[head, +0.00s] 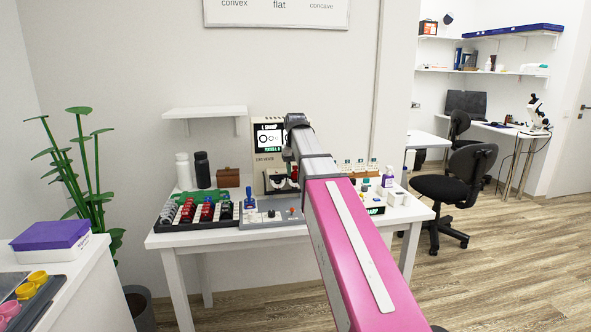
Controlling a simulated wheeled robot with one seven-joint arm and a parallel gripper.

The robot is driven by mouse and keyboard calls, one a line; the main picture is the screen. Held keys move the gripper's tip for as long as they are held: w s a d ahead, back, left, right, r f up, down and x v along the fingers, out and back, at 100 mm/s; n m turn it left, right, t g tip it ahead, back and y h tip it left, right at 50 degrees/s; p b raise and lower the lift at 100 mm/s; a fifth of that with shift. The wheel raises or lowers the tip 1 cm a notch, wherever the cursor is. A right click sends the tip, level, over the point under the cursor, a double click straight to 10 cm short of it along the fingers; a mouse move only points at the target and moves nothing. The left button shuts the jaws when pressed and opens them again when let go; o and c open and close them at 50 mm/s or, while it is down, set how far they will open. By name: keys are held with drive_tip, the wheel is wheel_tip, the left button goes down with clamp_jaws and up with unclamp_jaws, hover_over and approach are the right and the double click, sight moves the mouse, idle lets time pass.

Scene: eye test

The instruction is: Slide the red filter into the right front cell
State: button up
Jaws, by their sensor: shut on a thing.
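My gripper (292,178) hangs down at the end of my arm, in front of the white test device (262,143) with a lit screen. It is small and partly covered by my own arm. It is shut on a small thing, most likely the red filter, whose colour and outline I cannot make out. A pale part of the device with dark round shapes (276,183) shows beside the gripper. The right front cell cannot be told apart at this size, and my arm hides part of that area.
On the white table (170,238), a dark rack (165,216) holds several red and black pieces at the left. A grey panel (262,219) lies at the front. Bottles, a brown box (228,178) and small vials (360,166) stand around. A shelf (204,112) hangs above.

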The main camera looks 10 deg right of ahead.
drive_tip(key=shift+f, duration=0.75)
drive_tip(key=o, duration=1)
drive_tip(key=shift+c, duration=0.2)
